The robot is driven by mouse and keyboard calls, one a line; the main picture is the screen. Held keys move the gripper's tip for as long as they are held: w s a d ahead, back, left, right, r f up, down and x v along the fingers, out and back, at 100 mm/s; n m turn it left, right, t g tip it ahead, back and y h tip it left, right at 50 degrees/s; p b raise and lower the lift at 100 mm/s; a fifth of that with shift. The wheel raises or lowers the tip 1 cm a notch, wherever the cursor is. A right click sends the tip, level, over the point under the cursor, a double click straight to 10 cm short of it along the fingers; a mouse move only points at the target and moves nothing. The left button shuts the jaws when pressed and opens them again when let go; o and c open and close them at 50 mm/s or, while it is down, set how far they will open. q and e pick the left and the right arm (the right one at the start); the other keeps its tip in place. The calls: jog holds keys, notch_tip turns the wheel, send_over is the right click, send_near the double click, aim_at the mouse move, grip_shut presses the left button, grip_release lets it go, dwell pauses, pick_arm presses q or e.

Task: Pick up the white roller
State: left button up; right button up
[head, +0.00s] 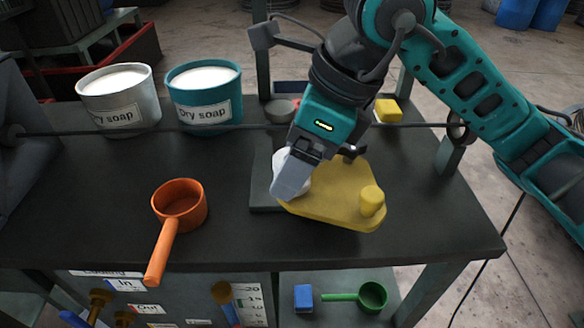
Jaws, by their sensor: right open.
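What looks like the white roller (278,163) stands on the dark table by the left edge of a yellow plate. Only parts of its pale rim and side show, as my right gripper covers most of it. My right gripper (305,178) comes down from above right, with its pale grey finger in front of the roller. It is open; I cannot tell from this view whether the roller is between its fingers or touched by them. My left gripper is not in view.
The yellow plate (332,197) with a knob lies right of the roller. An orange ladle (180,207) lies left. Two dry soap tubs, white (119,93) and teal (204,94), stand behind. A thin rod (240,127) crosses above the table. The table's front right is clear.

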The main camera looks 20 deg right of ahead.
jog(key=shift+w+a+f, duration=0.15)
jog(key=shift+f, duration=0.35)
jog(key=c, duration=1.1)
